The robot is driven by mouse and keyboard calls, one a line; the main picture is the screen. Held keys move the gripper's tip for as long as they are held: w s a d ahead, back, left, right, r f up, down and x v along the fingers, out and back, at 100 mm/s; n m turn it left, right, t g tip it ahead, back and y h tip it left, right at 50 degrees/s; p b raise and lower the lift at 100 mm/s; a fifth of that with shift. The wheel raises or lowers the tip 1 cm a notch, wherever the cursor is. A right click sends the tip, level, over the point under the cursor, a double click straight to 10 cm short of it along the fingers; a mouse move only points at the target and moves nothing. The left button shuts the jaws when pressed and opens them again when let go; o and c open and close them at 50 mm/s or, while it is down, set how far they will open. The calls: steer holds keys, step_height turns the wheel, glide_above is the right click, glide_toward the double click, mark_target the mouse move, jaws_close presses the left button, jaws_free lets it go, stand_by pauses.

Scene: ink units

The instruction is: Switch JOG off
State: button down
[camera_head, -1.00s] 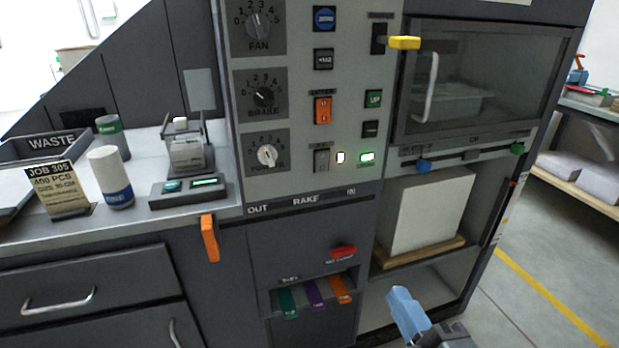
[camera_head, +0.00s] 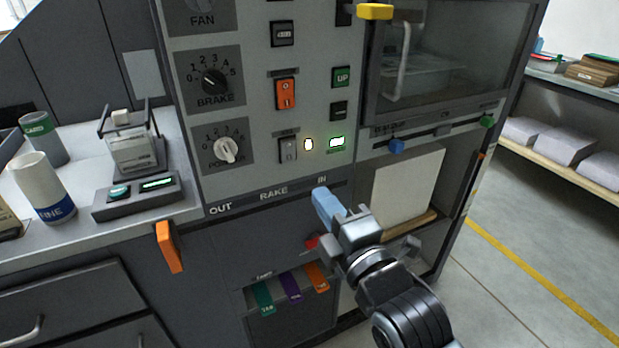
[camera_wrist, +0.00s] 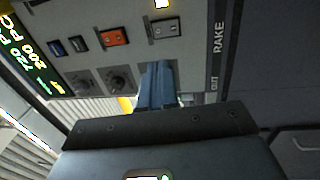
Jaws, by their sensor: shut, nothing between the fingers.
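The likely JOG switch is a small grey rocker (camera_head: 288,149) low on the control panel, below the orange rocker; its label is too small to read surely. A lit white lamp (camera_head: 308,144) is just right of it. The rocker also shows in the wrist view (camera_wrist: 166,28), with the lit lamp (camera_wrist: 162,3) beside it. My gripper (camera_head: 324,203) is shut and empty, its blue fingers below and right of the rocker, near the RAKE strip. In the wrist view the fingers (camera_wrist: 158,82) point toward the panel, apart from the rocker. Which way the rocker is tipped cannot be told.
Dials (camera_head: 226,149) are to the left. A yellow handle (camera_head: 375,11) and a blue knob (camera_head: 396,146) stick out at the right.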

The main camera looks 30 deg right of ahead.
mark_target(286, 146)
steer(key=w, duration=0.4)
steer(key=w+r+p, duration=0.1)
steer(key=w, duration=0.8)
steer(key=shift+r+p, duration=0.3)
steer(key=shift+p, duration=0.05)
steer(key=shift+w+r, duration=0.15)
